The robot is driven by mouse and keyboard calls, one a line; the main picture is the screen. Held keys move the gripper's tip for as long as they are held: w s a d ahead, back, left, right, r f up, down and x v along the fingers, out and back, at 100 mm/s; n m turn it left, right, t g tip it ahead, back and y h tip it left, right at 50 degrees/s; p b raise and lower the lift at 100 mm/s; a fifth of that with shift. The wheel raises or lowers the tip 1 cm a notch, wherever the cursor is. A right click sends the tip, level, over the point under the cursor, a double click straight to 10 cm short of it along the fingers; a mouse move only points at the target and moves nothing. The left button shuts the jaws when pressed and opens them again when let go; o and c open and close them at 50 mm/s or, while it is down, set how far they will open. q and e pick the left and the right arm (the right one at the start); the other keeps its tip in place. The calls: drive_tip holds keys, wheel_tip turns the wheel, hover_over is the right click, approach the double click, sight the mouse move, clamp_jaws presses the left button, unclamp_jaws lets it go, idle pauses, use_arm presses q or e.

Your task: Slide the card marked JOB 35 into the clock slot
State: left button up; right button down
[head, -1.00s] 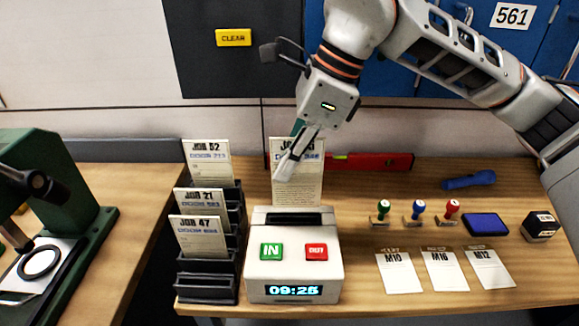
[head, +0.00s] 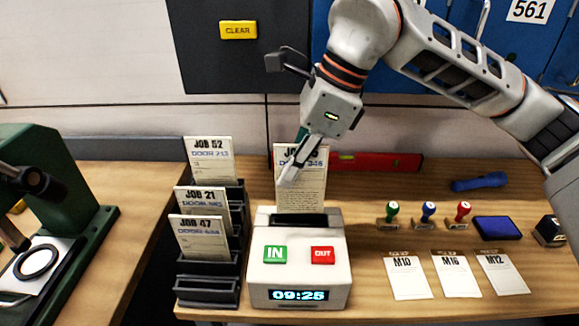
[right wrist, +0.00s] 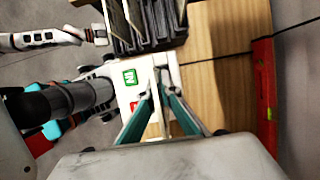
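The time clock (head: 299,262) is a pale box with a green IN button, a red OUT button and a display reading 09:25. Its dark slot (head: 298,220) is on top, toward the back. My right gripper (head: 291,176) is shut on an upright card (head: 314,190) above the back of the clock. The fingers cover part of its heading; JO and a door number ending in 46 show. The card's lower edge meets the slot's back edge; I cannot tell whether it is inside. The right wrist view shows the fingers (right wrist: 160,110) around the card. My left gripper (right wrist: 98,37) appears small there, its fingers unclear.
A dark rack (head: 208,290) left of the clock holds cards JOB 52, JOB 21 and JOB 47. Right of the clock are stamps (head: 425,215), an ink pad (head: 497,228) and cards M10, M16 and M12. A red level (head: 385,162) lies behind.

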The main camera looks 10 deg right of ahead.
sight(319, 148)
drive_tip(key=shift+f+b, duration=0.5)
drive_tip(key=shift+f, duration=0.55)
drive_tip(key=shift+f+b, duration=1.35)
drive_tip(key=shift+f, duration=0.8)
drive_tip(key=c, duration=2.2)
unclamp_jaws()
drive_tip(key=v, duration=1.2)
drive_tip(key=shift+a, duration=0.1)
